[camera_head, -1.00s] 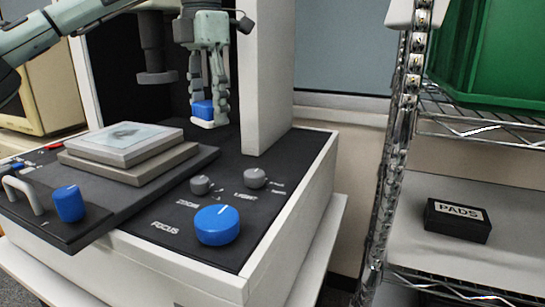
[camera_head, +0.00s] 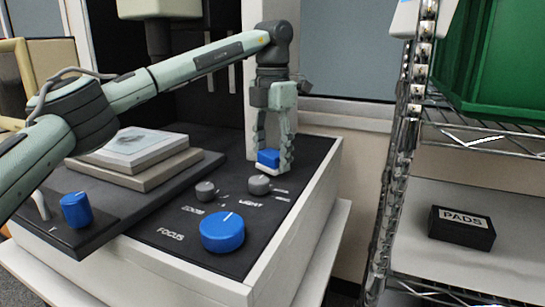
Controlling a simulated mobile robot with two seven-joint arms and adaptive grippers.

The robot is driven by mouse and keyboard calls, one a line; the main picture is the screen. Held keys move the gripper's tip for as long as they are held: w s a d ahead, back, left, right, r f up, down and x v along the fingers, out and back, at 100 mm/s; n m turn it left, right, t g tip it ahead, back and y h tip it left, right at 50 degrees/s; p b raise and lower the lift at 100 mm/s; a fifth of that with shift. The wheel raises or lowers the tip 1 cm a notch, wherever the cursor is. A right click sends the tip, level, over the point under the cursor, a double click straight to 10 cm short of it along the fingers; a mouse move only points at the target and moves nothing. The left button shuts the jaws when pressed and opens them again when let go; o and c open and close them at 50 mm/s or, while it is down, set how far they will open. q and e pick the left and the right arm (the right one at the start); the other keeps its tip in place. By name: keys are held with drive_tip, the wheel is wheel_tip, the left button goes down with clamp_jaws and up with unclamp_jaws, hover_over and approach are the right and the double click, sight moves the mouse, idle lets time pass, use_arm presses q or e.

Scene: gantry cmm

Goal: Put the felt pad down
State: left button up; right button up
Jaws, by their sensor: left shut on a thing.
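My left gripper (camera_head: 272,163) comes in from the left and points down. It is shut on the felt pad, which shows a blue top (camera_head: 268,158) and a pale underside. The pad is just above or at the black top of the machine, near its right edge, behind the small grey knob; I cannot tell whether it touches. A black box labelled PADS (camera_head: 461,228) lies on the lower shelf at the right. My right gripper is not in view.
The machine's black deck (camera_head: 185,250) carries a large blue FOCUS knob (camera_head: 222,232), two small grey knobs and a stage with stacked plates (camera_head: 130,170). A wire rack post (camera_head: 395,190) stands between machine and shelf. A green bin (camera_head: 510,60) is above.

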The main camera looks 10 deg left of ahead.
sight(272, 152)
use_arm(q)
drive_tip(key=shift+f, duration=0.35)
drive_tip(key=shift+f, duration=0.2)
drive_tip(key=o, duration=1.2)
drive_tip(key=shift+r, duration=0.15)
wheel_tip(272, 152, up, 8)
drive_tip(key=shift+f, duration=0.2)
drive_tip(key=shift+f, duration=0.1)
